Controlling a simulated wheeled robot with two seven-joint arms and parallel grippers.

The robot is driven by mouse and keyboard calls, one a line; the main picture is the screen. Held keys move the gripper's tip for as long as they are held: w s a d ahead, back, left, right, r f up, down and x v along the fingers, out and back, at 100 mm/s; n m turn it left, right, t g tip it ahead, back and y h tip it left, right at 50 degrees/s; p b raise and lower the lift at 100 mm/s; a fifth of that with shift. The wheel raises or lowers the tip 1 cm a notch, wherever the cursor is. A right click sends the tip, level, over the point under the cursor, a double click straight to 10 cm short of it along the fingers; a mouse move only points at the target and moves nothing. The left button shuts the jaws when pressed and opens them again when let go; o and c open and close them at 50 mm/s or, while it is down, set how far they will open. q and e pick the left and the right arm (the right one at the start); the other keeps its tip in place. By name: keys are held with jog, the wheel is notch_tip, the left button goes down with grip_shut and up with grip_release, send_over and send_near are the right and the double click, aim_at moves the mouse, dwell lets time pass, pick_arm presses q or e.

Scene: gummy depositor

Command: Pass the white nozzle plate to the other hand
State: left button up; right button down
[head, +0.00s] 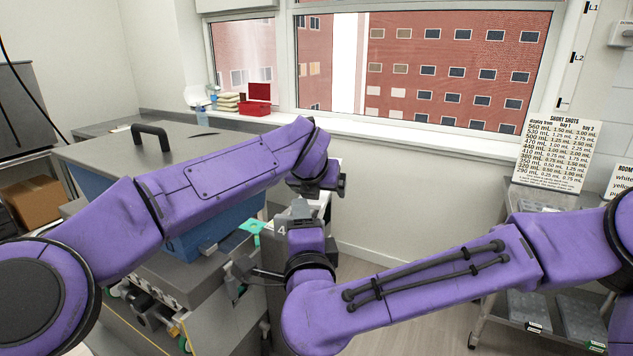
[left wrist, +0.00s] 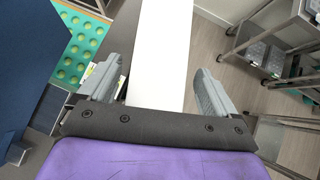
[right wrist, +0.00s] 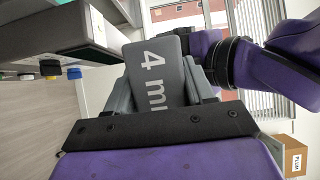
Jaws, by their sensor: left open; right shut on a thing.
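The white nozzle plate (left wrist: 160,45) shows in the left wrist view as a long white slab between the fingers of my left gripper (left wrist: 156,78). That gripper is open, with a gap to the finger on the right; the left finger is close to the slab's edge. In the right wrist view my right gripper (right wrist: 158,88) is shut on the plate's end, which looks grey and is marked "4 mm" (right wrist: 153,62). In the head view the "4" end (head: 281,230) shows just above my right wrist, below my left wrist. My arms hide most of the plate there.
The depositor, with a grey lid (head: 115,150) and blue sides (head: 220,222), stands at the left, close to both wrists. A green dotted mould (left wrist: 82,48) lies near my left gripper. A metal cart (head: 480,290) stands at the right; open floor lies between.

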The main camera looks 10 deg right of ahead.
jog(key=shift+r, duration=0.1)
pick_arm(q)
jog(key=c, duration=1.2)
jog(key=shift+c, duration=0.2)
pick_arm(e)
jog(key=shift+c, duration=1.6)
grip_release()
